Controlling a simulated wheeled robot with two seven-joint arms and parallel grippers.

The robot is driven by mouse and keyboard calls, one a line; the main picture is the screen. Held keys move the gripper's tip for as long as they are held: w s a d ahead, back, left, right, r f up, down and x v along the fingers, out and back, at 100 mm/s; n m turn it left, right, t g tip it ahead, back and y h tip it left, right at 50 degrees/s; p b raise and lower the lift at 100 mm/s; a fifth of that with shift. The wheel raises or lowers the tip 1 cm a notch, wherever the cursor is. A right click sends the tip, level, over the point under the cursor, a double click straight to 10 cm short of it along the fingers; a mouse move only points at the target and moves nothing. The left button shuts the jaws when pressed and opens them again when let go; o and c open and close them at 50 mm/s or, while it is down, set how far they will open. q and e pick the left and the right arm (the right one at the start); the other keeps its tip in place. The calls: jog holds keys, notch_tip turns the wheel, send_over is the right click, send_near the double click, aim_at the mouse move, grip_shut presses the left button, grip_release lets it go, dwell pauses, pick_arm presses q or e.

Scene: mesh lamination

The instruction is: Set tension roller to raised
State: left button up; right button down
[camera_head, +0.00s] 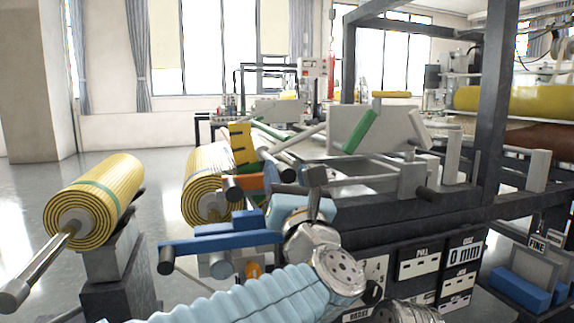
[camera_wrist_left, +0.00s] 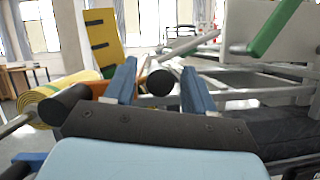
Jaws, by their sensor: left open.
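My left gripper (camera_head: 302,186) reaches forward over the near side of the machine in the head view. In the left wrist view its two blue fingers (camera_wrist_left: 160,92) stand apart. The black round end of a bar (camera_wrist_left: 160,82) shows in the gap between them. I cannot tell whether it lies between the fingers or beyond them. I cannot tell for certain which one is the tension roller. My right gripper is not in view.
A yellow ribbed roll (camera_head: 108,196) stands at the left, with another yellow roll (camera_head: 203,178) behind the blue bar (camera_head: 218,242). A yellow plate (camera_head: 243,146) and green handle (camera_head: 361,131) rise nearby. A dark upright post (camera_head: 494,100) stands right. Floor between the rolls is clear.

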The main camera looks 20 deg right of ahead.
pick_arm(q)
jog(key=shift+w+r, duration=0.15)
jog(key=shift+w, duration=0.25)
jog(key=shift+c, duration=0.5)
grip_shut()
notch_tip(320, 180, up, 9)
jog(key=a+m+g+h+p, duration=0.1)
jog(key=a+m+h+p, duration=0.1)
jog(key=m, duration=0.4)
jog(key=h+p, duration=0.1)
jog(key=p, duration=0.1)
jog(key=shift+m+p, duration=0.3)
jog(key=shift+p, duration=0.1)
jog(key=shift+o, duration=0.5)
grip_release()
jog(key=shift+d+f, duration=0.1)
jog(key=shift+f, duration=0.1)
jog(key=shift+s, duration=0.1)
